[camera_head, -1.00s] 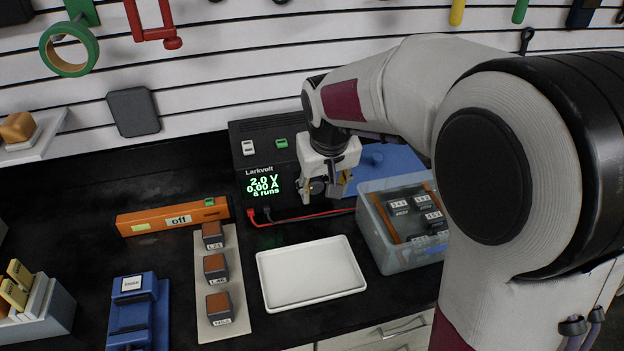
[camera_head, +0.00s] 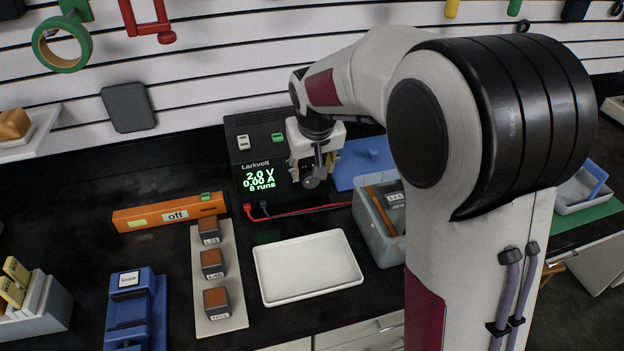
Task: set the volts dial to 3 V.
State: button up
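The black Larkvolt power supply (camera_head: 240,166) stands at the back of the bench. Its green display (camera_head: 259,181) reads 2.0 V, 0.00 A and 6 runs. My gripper (camera_head: 314,182) is at the right part of the supply's front face, pointing down. A round grey knob shows at its fingertips, which may be the volts dial; the rest of the dial is hidden behind the gripper. I cannot tell whether the fingers touch it or are closed on it.
Red and black leads (camera_head: 290,212) run from the supply's front. A white tray (camera_head: 262,281), a clear bin (camera_head: 378,245) and a strip with several labelled blocks (camera_head: 222,326) lie in front. An orange box marked off (camera_head: 150,214) is left. A blue sheet (camera_head: 350,172) lies behind the bin.

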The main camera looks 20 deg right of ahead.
aim_at(312, 181)
jog(key=shift+x, duration=3.35)
jog(key=c, duration=1.1)
